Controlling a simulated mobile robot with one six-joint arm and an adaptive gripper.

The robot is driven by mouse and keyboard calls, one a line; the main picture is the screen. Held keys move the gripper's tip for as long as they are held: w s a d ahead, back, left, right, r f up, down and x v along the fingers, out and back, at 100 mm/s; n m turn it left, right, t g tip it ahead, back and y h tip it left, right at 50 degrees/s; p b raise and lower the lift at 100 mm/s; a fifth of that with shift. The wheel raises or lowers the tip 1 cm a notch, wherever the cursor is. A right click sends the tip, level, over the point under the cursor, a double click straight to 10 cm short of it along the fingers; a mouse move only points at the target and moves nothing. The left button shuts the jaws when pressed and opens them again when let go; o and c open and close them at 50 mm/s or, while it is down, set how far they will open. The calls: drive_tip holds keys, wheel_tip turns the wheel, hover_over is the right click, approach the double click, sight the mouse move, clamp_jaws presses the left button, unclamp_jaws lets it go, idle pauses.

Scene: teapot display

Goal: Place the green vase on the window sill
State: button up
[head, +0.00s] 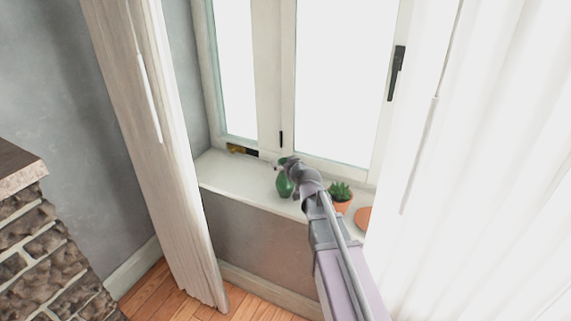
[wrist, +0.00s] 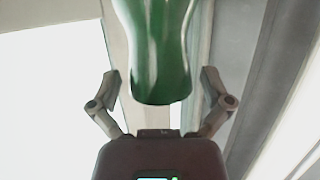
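The green vase (head: 285,186) is at the white window sill (head: 232,178), near its front edge, and looks upright on it. My gripper (head: 293,168) is right at the vase and hides part of its upper side. In the wrist view the vase (wrist: 155,50) shows large at the top, its end between the fingers. My gripper's two fingers (wrist: 160,82) are spread, with a visible gap on each side of the vase. Whether the vase's base touches the sill is hard to tell.
A potted succulent (head: 341,196) stands on the sill to the right of my arm, with an orange round thing (head: 363,218) beyond it. A small dark and yellow item (head: 243,151) lies at the back left. Curtains (head: 165,150) flank the window. The sill's left part is clear.

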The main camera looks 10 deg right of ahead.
drive_tip(key=shift+r, duration=0.2)
drive_tip(key=p+v, duration=0.3)
drive_tip(key=v, duration=0.9)
drive_tip(key=shift+p, duration=0.4)
drive_tip(key=shift+a+f, duration=0.1)
drive_tip(key=shift+f, duration=0.1)
drive_tip(key=s+a+f+g, duration=0.4)
drive_tip(key=s+f+g, duration=0.3)
drive_tip(key=f, duration=0.2)
drive_tip(key=s+d+f+m+g+h, duration=0.2)
drive_tip(key=s+d+f+g+h, duration=0.1)
drive_tip(key=s+g, duration=0.4)
drive_tip(key=s+f, duration=0.1)
drive_tip(key=s, duration=0.2)
drive_tip(key=shift+s+d, duration=0.15)
drive_tip(key=shift+s, duration=0.25)
